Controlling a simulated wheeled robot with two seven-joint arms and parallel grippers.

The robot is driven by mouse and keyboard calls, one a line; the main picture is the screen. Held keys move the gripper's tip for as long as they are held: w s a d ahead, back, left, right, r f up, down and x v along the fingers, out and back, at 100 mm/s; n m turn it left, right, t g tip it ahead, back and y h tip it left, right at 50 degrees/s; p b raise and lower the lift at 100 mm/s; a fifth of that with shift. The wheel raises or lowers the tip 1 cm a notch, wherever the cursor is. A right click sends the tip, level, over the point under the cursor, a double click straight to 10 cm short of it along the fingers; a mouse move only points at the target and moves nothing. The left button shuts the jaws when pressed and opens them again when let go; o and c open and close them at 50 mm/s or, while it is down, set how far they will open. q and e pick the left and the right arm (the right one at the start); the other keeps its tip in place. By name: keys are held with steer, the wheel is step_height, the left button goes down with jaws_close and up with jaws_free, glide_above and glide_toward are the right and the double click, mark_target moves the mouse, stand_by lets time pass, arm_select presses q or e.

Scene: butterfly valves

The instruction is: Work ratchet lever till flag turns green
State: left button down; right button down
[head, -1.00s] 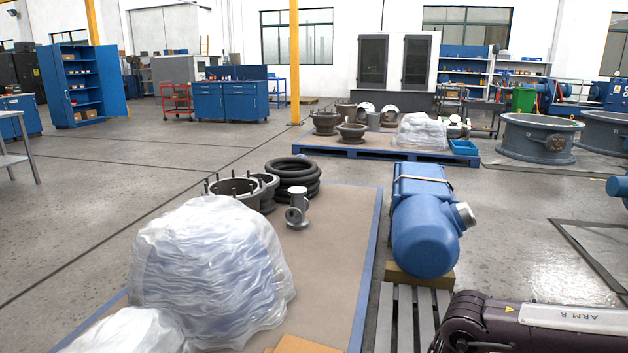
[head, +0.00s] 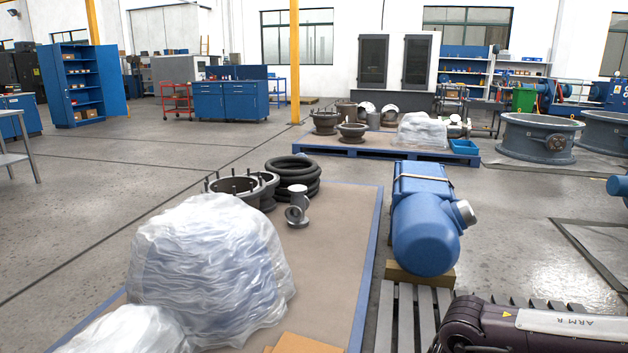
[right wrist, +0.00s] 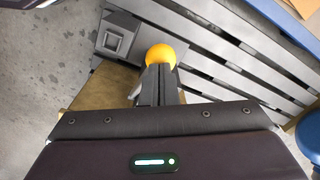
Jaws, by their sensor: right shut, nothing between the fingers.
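In the right wrist view, my right gripper (right wrist: 157,78) is shut and empty, its fingertips close to a round orange-yellow knob (right wrist: 160,56). I cannot tell whether they touch it. The knob may be the end of the ratchet lever; the rest of any lever is hidden behind the fingers. A grey block with a square recess (right wrist: 114,40) sits just left of the knob. I make out no flag in either view. In the head view only a link of my right arm shows at the lower right. My left gripper is out of view.
A grey slatted pallet (right wrist: 215,50) lies below the gripper. In the head view a blue motor-like unit (head: 424,225) stands on a wooden block left of my arm. Further left, a blue-edged platform (head: 345,240) carries plastic-wrapped goods (head: 210,265) and black rings (head: 293,178).

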steer(key=shift+s+d+f, duration=0.2)
steer(key=shift+f, duration=0.2)
steer(key=shift+r, duration=0.1)
steer(key=shift+r+p, duration=0.3)
steer(key=shift+p, duration=0.05)
step_height(320, 180, up, 6)
steer(key=p, duration=0.4)
steer(key=shift+w+f+p, duration=0.1)
steer(key=shift+f+p, duration=0.15)
steer(key=shift+p, duration=0.1)
steer(key=shift+f, duration=0.1)
